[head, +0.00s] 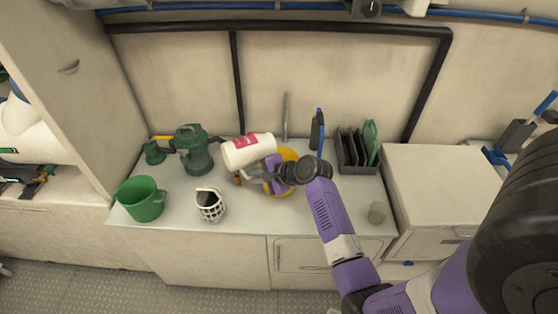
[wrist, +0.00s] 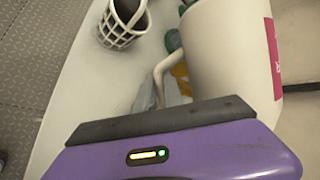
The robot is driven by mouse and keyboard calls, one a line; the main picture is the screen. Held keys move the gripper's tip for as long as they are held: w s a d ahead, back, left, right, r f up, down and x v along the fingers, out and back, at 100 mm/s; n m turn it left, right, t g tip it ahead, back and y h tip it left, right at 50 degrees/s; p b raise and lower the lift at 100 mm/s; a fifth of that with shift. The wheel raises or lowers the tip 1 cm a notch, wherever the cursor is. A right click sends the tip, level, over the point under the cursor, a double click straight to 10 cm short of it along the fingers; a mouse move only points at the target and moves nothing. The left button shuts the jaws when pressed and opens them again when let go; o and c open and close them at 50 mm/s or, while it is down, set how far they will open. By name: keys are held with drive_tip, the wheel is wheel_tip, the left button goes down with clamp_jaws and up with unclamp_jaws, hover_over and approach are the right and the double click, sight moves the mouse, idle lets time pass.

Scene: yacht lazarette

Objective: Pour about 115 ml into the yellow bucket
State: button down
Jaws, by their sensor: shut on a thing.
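A white container with a pink label (head: 248,152) is held tipped well over toward its side above the counter. My gripper (head: 270,178) is shut on it, apparently at its handle. The container (wrist: 225,50) and its pale handle (wrist: 160,76) also show in the wrist view. The yellow bucket (head: 287,189) stands on the counter, behind and beneath my gripper and partly hidden by it and the container. I cannot make out the container's mouth, any stream, or the level in the bucket.
A green bucket (head: 143,199), a dark green pump-like thing (head: 194,152) and a white lattice holder (head: 211,206) stand to the left. The counter's front right is mostly clear.

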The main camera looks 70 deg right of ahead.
drive_tip(key=shift+w+r+t+y, duration=0.1)
drive_tip(key=shift+r+t+y, duration=0.2)
drive_tip(key=shift+r, duration=0.05)
idle(0.6)
